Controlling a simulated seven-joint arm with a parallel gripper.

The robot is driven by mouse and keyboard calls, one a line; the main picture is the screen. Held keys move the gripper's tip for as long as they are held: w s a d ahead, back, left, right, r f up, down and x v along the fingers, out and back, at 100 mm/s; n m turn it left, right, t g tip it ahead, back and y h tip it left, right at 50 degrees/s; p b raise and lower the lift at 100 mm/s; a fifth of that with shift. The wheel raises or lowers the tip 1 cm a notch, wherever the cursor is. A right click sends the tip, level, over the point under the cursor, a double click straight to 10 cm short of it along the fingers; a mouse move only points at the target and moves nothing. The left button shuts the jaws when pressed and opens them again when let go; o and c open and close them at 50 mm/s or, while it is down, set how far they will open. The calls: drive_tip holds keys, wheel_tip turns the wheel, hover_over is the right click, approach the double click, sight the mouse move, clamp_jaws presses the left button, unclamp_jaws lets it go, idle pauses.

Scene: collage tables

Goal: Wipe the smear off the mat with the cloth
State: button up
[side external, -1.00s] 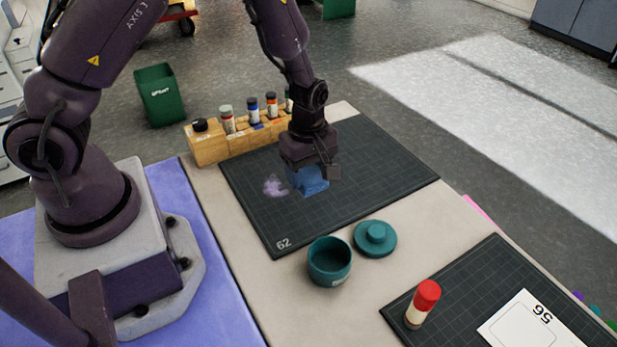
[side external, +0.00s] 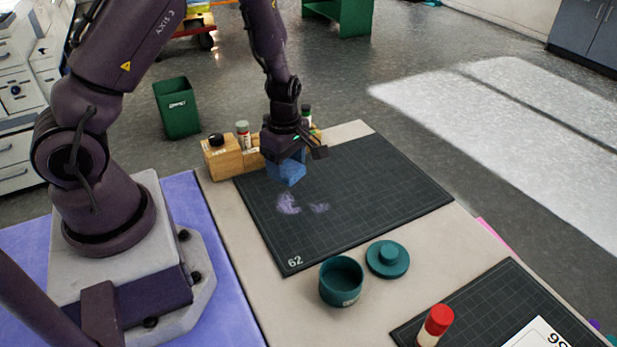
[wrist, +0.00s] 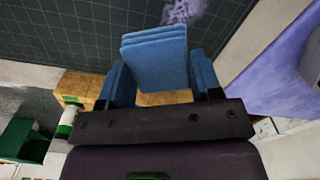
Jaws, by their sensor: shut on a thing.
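My gripper (side external: 288,158) is shut on the folded blue cloth (side external: 288,174) over the back left part of the dark gridded mat (side external: 375,190). The side view does not settle whether the cloth touches the mat. In the wrist view the cloth (wrist: 155,58) sits between the blue fingers. The smear is pale purple and shows as two patches, a larger left one (side external: 288,204) and a smaller, fainter right one (side external: 320,208). Both lie in front of the cloth, uncovered. Part of the smear (wrist: 183,10) also shows at the wrist view's top edge.
A wooden rack (side external: 223,160) with several small bottles stands along the mat's back left edge, close behind my gripper. A teal pot (side external: 341,282) and its lid (side external: 387,259) stand in front of the mat. A red-capped bottle (side external: 435,325) is at the front right. The mat's right side is clear.

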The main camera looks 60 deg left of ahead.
sight(285, 191)
drive_tip(key=shift+s+a+f+n, duration=0.15)
drive_tip(key=shift+s+a+n, duration=0.15)
drive_tip(key=shift+a+n, duration=0.1)
drive_tip(key=shift+f, duration=2)
drive_tip(key=shift+d+f, duration=0.1)
drive_tip(key=shift+f, duration=0.3)
drive_tip(key=shift+d, duration=0.1)
